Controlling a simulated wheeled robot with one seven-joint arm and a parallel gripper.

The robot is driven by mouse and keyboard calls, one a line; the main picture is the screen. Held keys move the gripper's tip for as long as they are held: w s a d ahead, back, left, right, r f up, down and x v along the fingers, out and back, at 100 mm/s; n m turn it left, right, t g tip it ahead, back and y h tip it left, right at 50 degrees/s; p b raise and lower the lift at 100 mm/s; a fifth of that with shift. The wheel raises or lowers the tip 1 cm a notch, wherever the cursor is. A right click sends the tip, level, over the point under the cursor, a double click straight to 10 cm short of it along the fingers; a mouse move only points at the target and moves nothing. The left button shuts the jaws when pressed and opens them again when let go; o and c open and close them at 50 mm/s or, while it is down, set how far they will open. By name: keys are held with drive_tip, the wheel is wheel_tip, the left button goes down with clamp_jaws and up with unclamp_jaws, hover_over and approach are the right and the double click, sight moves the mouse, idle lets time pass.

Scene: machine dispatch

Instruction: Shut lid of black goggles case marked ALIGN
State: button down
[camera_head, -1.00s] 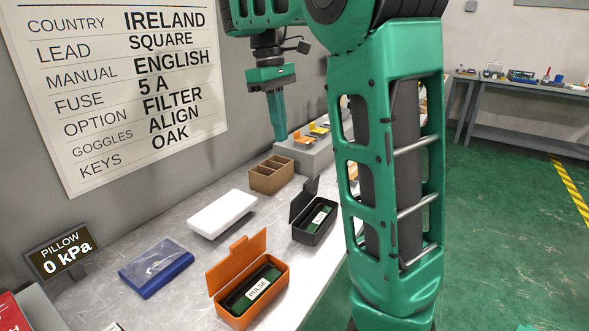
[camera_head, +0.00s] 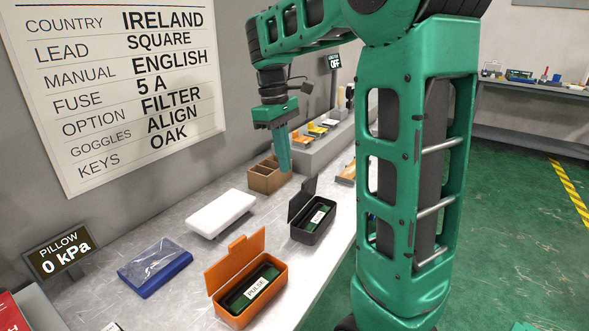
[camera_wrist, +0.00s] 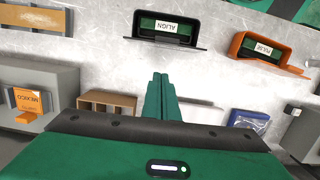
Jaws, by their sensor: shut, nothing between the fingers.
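The black goggles case (camera_head: 314,222) stands on the bench with its lid (camera_head: 302,198) raised on the left side. In the wrist view the black case (camera_wrist: 188,25) shows at the top, with the label ALIGN (camera_wrist: 166,27) inside and the edge of its open lid towards my gripper. My gripper (camera_head: 284,169) is shut and empty, pointing down in front of the brown divided box in the head view, beyond the black case and above bench level. In the wrist view my closed fingertips (camera_wrist: 161,78) are below the lid edge, apart from it.
An orange case (camera_head: 226,300) marked PULSE stands open nearer the camera. A white flat box (camera_head: 222,212), a blue pouch (camera_head: 154,268) and the brown divided box (camera_head: 263,181) are along the wall side. A grey raised block (camera_head: 309,152) with orange parts stands behind.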

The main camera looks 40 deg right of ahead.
sight(305, 195)
drive_tip(key=shift+s+d+f, duration=0.2)
drive_tip(key=shift+s+d, duration=0.05)
drive_tip(key=shift+s, duration=0.4)
drive_tip(key=shift+s+d+f, duration=0.25)
drive_tip(key=shift+s, duration=0.4)
drive_tip(key=shift+s+d+f, duration=0.2)
drive_tip(key=shift+s+d, duration=0.05)
drive_tip(key=shift+s, duration=0.4)
drive_tip(key=shift+d, duration=0.1)
